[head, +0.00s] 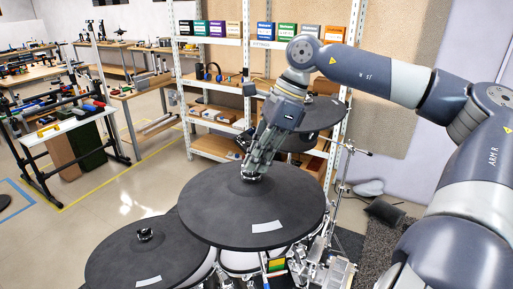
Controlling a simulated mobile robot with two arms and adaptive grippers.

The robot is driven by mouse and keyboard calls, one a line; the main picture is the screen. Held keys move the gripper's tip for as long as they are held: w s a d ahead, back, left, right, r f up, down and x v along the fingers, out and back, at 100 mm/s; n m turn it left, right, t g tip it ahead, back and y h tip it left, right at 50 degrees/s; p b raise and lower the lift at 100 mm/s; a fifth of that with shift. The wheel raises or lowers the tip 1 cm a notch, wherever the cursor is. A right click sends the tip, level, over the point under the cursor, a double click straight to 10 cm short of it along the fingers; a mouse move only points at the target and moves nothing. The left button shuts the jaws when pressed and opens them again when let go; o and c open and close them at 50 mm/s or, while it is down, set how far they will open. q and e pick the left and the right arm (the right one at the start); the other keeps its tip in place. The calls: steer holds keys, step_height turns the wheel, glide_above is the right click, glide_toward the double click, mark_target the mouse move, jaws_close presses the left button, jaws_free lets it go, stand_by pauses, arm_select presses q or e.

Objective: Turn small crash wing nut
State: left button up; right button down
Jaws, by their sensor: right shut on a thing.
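A large dark round cymbal pad (220,217) fills the middle of the head view. My right gripper (253,174) points down at its centre and is shut on the wing nut there, which the fingers mostly hide. A smaller round pad (130,258) lies lower left, with a small dark wing nut (145,234) standing up at its centre. Another dark round pad (318,116) is behind my right gripper, partly covered by it. My left gripper is not in view.
A white metal shelf (215,100) with colored boxes and bins stands behind the pads. Chrome stands and a rod (352,150) are at the right. Workbenches (150,92) and a tool rack are at the left. The floor (110,205) left of the pads is open.

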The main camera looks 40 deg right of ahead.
steer(key=shift+w+r+n+p, duration=0.2)
steer(key=shift+n+p, duration=0.5)
steer(key=shift+n, duration=0.2)
steer(key=shift+g, duration=0.3)
steer(key=c, duration=1.7)
jaws_free()
steer(key=shift+a+f, duration=0.1)
steer(key=shift+a, duration=0.05)
steer(key=v, duration=1.2)
